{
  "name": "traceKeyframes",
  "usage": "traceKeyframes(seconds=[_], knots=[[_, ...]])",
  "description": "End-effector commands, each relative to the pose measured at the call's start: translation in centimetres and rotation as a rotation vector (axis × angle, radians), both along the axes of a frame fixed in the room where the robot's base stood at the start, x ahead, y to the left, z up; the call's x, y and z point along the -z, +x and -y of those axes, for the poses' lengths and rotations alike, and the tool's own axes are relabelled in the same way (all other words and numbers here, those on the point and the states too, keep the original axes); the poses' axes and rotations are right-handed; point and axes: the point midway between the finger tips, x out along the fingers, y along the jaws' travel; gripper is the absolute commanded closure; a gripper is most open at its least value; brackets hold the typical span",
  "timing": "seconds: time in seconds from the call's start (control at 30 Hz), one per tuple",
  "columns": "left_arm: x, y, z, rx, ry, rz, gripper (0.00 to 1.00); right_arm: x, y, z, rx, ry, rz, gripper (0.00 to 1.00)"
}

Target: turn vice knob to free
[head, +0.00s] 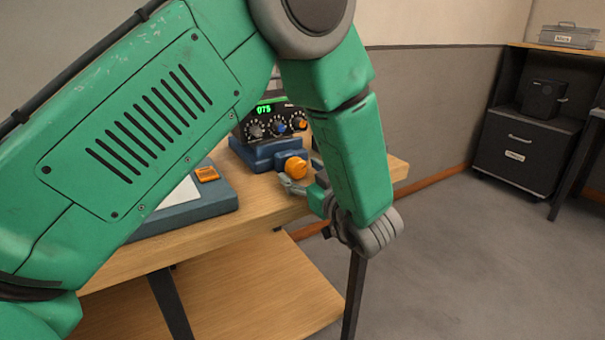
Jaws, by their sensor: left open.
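The vice (258,152) is a blue block on the wooden table. Its round orange knob (296,168) faces the table's front right edge. A dark device (270,118) with a green display and several small knobs sits on or behind the vice. My left gripper (302,181) is open beside the orange knob, with a grey fingertip close below it. I cannot tell whether it touches the knob. My green left arm hides much of the table and part of the device. My right gripper is not in view.
A blue-grey panel with an orange button (207,174) lies on the wooden table (260,202), left of the vice. A lower wooden shelf (250,290) is below. A dark cabinet (525,150) stands at the far right. The floor between is clear.

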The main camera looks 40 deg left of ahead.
Motion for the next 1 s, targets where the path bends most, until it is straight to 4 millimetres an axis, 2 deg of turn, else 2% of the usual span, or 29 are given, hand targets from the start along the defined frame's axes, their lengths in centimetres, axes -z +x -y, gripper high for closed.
traceKeyframes(seconds=[0.13, 0.23, 0.5, 0.7, 0.83, 1.0], knots=[[0.0, -0.1, 0.4, 0.001, 0.0, 0.0, 0.43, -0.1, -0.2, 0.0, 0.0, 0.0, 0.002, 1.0], [0.0, -0.5, 1.5, 0.002, 0.0, 0.0, 0.43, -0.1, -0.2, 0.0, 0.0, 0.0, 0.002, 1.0], [0.1, -2.7, 6.8, 0.004, 0.002, 0.0, 0.43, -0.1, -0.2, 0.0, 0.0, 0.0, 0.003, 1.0], [0.1, -3.9, 9.9, 0.002, 0.001, 0.001, 0.43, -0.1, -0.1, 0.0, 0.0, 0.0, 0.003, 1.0], [0.1, -4.3, 11.0, 0.002, 0.001, -0.001, 0.43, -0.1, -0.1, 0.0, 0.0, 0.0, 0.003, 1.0], [0.1, -4.5, 11.2, 0.0, 0.0, -0.001, 0.43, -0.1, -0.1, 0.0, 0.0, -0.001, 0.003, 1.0]])
